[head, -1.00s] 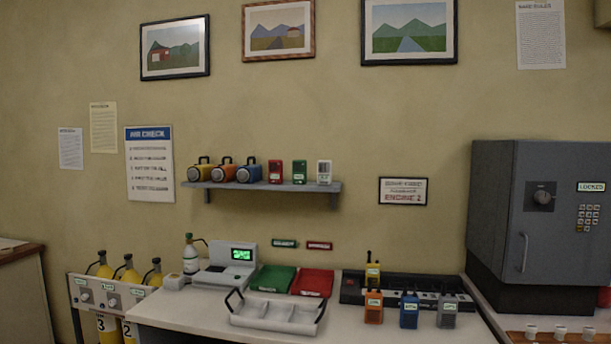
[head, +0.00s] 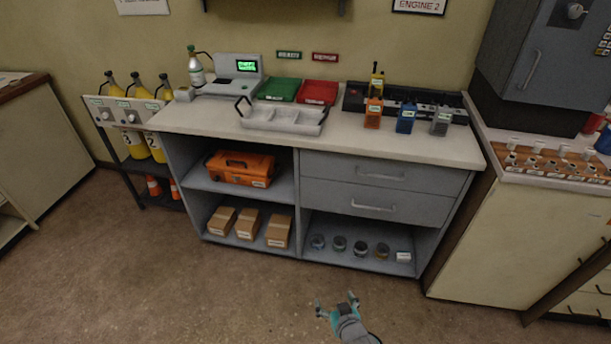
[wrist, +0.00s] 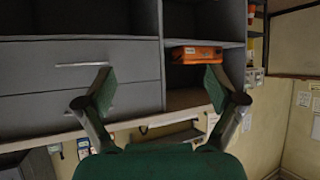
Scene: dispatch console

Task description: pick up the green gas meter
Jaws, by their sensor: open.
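The green gas meter is not in either view now. A second ago the head view had it on the wall shelf, between a red one and a white one; that shelf is now above the picture, with only bits of its brackets at the top edge. My gripper (head: 336,301) is open and empty, low over the floor in front of the console desk. In the wrist view its two fingers (wrist: 159,90) are spread wide with nothing between them.
An orange case (head: 240,168) sits in the desk's open bay. The floor before the desk is clear.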

